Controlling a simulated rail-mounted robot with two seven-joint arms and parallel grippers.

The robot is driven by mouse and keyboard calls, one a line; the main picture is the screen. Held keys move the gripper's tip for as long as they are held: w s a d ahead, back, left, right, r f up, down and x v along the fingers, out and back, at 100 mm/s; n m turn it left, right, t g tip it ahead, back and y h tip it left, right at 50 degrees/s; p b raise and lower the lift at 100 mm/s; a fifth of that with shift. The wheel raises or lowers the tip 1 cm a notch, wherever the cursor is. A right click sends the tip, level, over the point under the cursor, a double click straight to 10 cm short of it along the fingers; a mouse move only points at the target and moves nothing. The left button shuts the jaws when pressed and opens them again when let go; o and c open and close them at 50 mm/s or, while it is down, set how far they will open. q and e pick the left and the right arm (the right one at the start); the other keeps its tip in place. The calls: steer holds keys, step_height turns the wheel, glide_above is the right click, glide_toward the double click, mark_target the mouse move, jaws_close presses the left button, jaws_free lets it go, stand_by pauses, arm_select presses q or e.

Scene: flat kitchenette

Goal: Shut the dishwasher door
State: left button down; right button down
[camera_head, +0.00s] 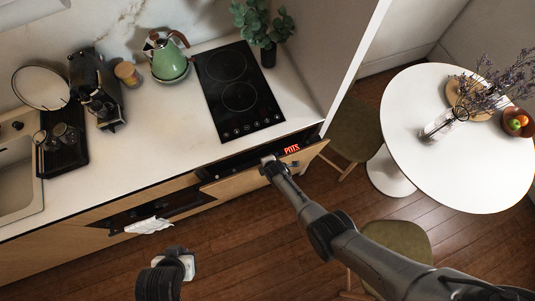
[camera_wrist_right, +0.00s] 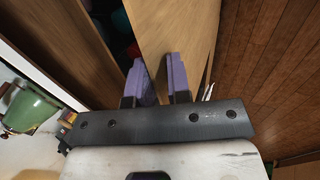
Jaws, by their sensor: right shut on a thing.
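The dishwasher door (camera_head: 235,180) is a wood-faced panel below the counter at the right end, standing partly open with its top edge tilted out. My right gripper (camera_head: 268,161) is at the door's top edge. In the right wrist view, its purple fingers (camera_wrist_right: 157,82) are on either side of the door panel (camera_wrist_right: 172,30), shut on its edge. Dark space with some coloured items shows beside the panel. My left gripper (camera_head: 178,262) hangs over the floor, away from the door; its fingers cannot be made out.
The counter (camera_head: 150,150) holds a black cooktop (camera_head: 238,92), a green kettle (camera_head: 169,62) and a coffee machine (camera_head: 96,88). A white towel (camera_head: 148,225) hangs on the oven front. A round table (camera_head: 450,170) and green chairs (camera_head: 398,243) stand right. Floor (camera_head: 240,240) before the cabinets is clear.

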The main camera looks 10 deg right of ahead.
steer(key=shift+d+f, duration=0.15)
steer(key=shift+f, duration=0.25)
steer(key=shift+w, duration=0.1)
steer(key=c, duration=1.1)
jaws_free()
steer(key=shift+o, duration=0.2)
steer(key=shift+r, duration=0.15)
steer(key=shift+w+r, duration=0.1)
